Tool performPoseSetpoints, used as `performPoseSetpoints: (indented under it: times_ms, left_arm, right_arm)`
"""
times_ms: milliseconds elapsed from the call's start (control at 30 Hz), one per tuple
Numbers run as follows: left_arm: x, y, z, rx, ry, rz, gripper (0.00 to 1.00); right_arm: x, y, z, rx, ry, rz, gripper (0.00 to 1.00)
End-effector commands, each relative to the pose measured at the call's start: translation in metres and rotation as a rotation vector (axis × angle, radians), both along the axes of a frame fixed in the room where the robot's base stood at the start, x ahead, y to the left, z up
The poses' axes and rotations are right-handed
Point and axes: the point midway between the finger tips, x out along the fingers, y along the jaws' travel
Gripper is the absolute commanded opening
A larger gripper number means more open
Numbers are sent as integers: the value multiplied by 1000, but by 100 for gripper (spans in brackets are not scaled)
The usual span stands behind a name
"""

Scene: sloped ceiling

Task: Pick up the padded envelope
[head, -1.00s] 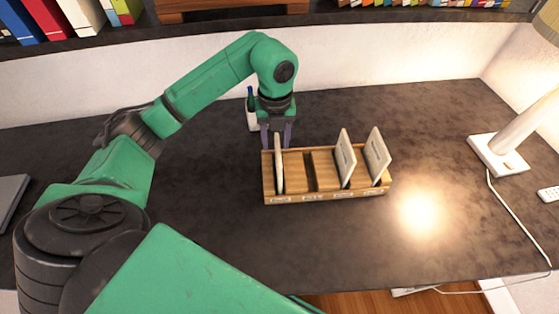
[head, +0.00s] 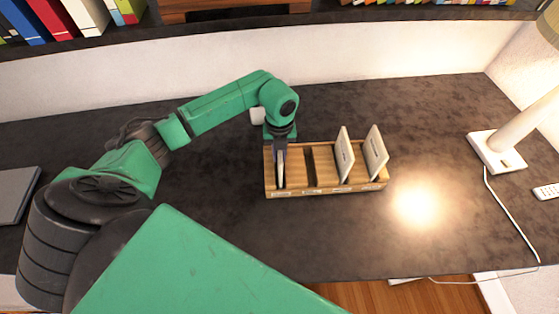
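A wooden sorter (head: 326,190) with several slots and small front labels stands on the dark desk. A thin pale envelope (head: 281,172) stands upright in its leftmost slot; its upper part is hidden by my gripper. Two more pale envelopes lean in the right-hand slots, one (head: 345,156) left of the other (head: 376,152). Which of them is padded I cannot tell. My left gripper (head: 280,152) points down over the leftmost envelope, with its fingers at the envelope's upper part. Whether they are closed on it is not clear. My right gripper is out of view.
A white lamp (head: 497,152) stands at the right with its cord trailing forward, beside a white remote (head: 547,191). A grey flat object (head: 14,193) lies at the left edge. A shelf with books (head: 85,14) hangs at the back. The desk around the sorter is clear.

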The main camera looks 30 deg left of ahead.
Motion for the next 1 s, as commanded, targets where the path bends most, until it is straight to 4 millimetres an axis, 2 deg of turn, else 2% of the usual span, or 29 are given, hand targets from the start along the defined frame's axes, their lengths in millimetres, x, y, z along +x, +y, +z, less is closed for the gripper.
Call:
performPoseSetpoints:
  times_ms: [267, 467, 567, 733, 833, 900, 1000]
  left_arm:
    - [1, 0, 5, 0, -1, 1, 0]
    - [2, 0, 33, -1, -6, -1, 0]
    - [2, 0, 58, 0, -8, -1, 0]
    - [2, 0, 113, -2, -11, -1, 0]
    - [2, 0, 154, 1, -9, 1, 0]
    - [1, 1, 176, 3, -6, 1, 0]
    - [1, 0, 193, 1, -4, 1, 0]
  right_arm:
    - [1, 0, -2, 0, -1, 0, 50]
    - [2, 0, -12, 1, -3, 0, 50]
    - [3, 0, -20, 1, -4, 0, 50]
    - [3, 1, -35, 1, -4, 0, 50]
    - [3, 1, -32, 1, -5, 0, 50]
    - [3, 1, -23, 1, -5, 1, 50]
    - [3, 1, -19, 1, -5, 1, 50]
